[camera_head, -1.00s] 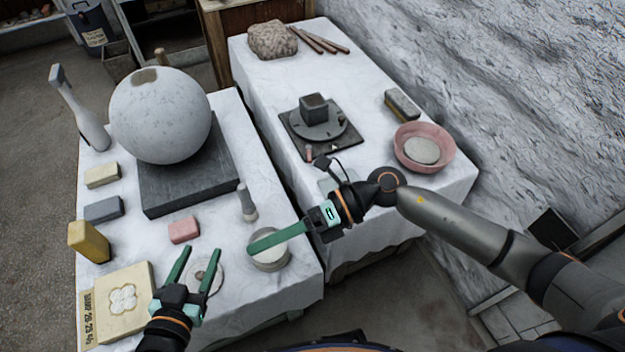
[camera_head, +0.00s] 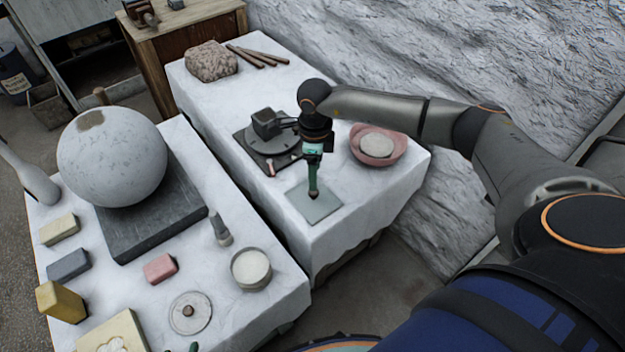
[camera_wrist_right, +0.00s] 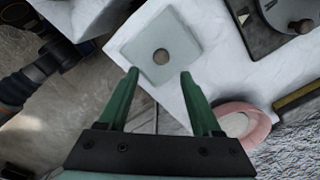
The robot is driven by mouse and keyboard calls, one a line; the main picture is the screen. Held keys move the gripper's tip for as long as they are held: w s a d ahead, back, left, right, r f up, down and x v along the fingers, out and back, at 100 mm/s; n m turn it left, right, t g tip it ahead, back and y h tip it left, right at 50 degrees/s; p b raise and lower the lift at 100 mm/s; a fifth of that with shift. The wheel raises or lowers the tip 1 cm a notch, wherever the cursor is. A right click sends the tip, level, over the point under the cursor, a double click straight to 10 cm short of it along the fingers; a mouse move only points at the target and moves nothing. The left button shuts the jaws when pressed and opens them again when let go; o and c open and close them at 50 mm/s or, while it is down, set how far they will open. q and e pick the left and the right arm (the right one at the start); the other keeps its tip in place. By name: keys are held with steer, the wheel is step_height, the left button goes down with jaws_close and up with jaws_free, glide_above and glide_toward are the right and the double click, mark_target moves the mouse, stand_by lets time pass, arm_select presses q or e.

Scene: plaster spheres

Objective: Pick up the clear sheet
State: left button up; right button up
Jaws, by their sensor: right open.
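The clear sheet (camera_head: 299,201) is a small, thin, pale greenish square lying flat on the white cloth of the right-hand table, near its front edge. In the right wrist view the sheet (camera_wrist_right: 184,40) shows a small round brown knob (camera_wrist_right: 161,57) at its middle. My right gripper (camera_head: 314,190) points down over the sheet and partly hides it. In the right wrist view its green fingers (camera_wrist_right: 159,73) are apart with nothing between them, and the sheet appears just beyond the tips. Only a green tip of my left gripper (camera_head: 193,347) shows at the bottom edge.
A pink bowl (camera_head: 396,155) stands right of my right gripper. A dark turntable with a grey block (camera_head: 266,124) stands behind the sheet. The left table holds a large plaster sphere (camera_head: 112,165) and a round tin (camera_head: 251,268). A gap separates the tables.

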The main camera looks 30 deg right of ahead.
mark_target(314, 195)
step_height(314, 195, down, 3)
steer(key=shift+r+b, duration=0.1)
steer(key=shift+b, duration=0.55)
steer(key=shift+f+b, duration=0.45)
steer(key=shift+f, duration=0.1)
arm_select(q)
steer(key=f, duration=0.1)
steer(key=f+b, duration=0.2)
steer(key=f, duration=0.1)
steer(key=shift+a, duration=0.25)
arm_select(e)
step_height(314, 195, down, 2)
steer(key=shift+w+f, duration=0.15)
steer(key=shift+f, duration=0.05)
arm_select(q)
steer(key=shift+w+a+r+t+b, duration=0.2)
steer(key=shift+w+r+t+b, duration=0.2)
steer(key=shift+w+r, duration=0.1)
steer(key=shift+w+a+r+t+b, duration=0.2)
steer(key=shift+w+r+t+b, duration=0.05)
steer(key=shift+w+r+t, duration=0.2)
arm_select(e)
steer(key=shift+f, duration=0.75)
arm_select(q)
steer(key=shift+w+r, duration=0.15)
steer(key=shift+r, duration=0.25)
arm_select(e)
jaws_close()
arm_select(q)
steer(key=shift+d, duration=0.1)
